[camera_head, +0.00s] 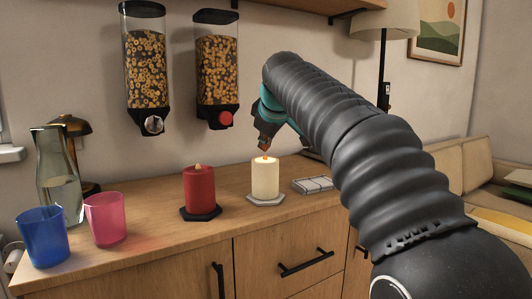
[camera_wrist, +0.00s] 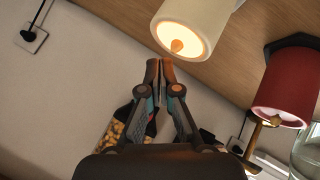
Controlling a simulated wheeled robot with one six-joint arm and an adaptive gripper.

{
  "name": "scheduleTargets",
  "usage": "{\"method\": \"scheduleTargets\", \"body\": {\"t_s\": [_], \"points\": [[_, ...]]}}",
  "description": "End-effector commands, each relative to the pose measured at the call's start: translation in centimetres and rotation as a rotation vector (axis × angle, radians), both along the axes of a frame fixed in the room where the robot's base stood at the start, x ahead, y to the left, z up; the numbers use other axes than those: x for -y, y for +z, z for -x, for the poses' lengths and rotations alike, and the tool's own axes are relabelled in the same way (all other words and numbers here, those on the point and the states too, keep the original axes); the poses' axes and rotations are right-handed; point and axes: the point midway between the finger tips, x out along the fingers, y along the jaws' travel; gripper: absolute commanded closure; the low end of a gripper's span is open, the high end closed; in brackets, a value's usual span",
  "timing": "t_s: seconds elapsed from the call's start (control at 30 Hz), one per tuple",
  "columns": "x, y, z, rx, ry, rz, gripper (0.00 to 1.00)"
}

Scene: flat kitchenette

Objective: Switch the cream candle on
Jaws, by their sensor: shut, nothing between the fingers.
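The cream candle (camera_head: 265,178) stands upright on a pale hexagonal base on the wooden counter. Its body looks bright, and in the wrist view the top of the cream candle (camera_wrist: 192,30) glows warm around a small orange flame tip. My gripper (camera_head: 265,148) is just above the flame tip, pointing down. In the wrist view my gripper (camera_wrist: 160,68) has its fingertips together with nothing between them, close beside the candle's top. Whether the fingertips touch the flame tip I cannot tell.
A red candle (camera_head: 199,188) on a dark base stands left of the cream one. Blue (camera_head: 43,237) and pink (camera_head: 105,218) cups and a glass carafe (camera_head: 59,175) are further left. A small grey-white box (camera_head: 312,185) lies right. Cereal dispensers (camera_head: 217,70) hang behind.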

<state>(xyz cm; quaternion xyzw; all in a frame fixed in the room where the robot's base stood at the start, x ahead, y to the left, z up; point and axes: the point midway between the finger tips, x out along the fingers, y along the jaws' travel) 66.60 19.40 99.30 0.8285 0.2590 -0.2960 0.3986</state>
Motion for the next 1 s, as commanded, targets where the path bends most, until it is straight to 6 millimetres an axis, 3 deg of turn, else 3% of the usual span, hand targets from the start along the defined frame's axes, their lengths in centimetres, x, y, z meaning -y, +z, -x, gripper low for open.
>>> {"method": "scheduleTargets", "body": {"t_s": [0.17, 0.8, 1.0], "points": [[0.0, 0.3, 0.0, 0.000, 0.000, 0.000, 1.00], [0.0, 5.3, -0.1, 0.001, 0.000, 0.000, 1.00], [0.0, 6.0, 0.0, 0.001, 0.000, 0.000, 1.00]]}}
